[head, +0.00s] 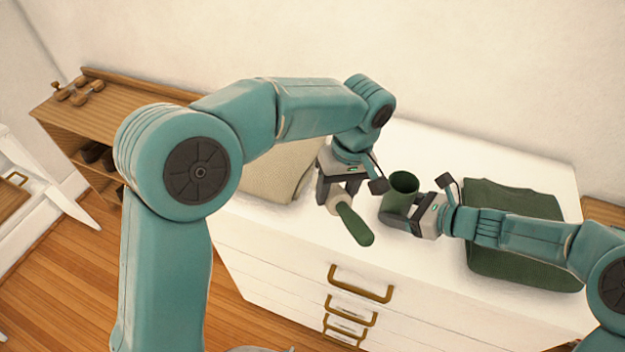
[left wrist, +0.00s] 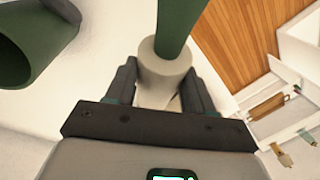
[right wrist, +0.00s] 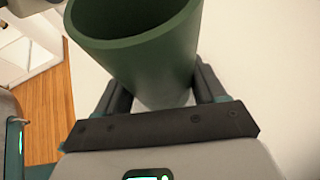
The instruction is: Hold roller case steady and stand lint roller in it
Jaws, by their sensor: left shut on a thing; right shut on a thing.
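The lint roller, with a pale grey roll and a dark green handle (head: 356,226), is in my left gripper (head: 337,196), which is shut on the pale roll. In the left wrist view the roll (left wrist: 163,72) sits between the fingers and the handle points away from the gripper. The roller case (head: 404,184) is a green, open-topped cup at the dresser's front part. My right gripper (head: 403,217) is shut around its lower side. In the right wrist view the case (right wrist: 145,62) stands between the fingers, mouth open. The roller is apart from the case, to its left.
The white dresser (head: 440,150) has brass drawer handles on its front. A folded dark green cloth (head: 520,205) lies right of the case, under my right arm. A beige woven item (head: 270,170) lies behind my left arm. A wooden shelf (head: 75,120) stands at far left.

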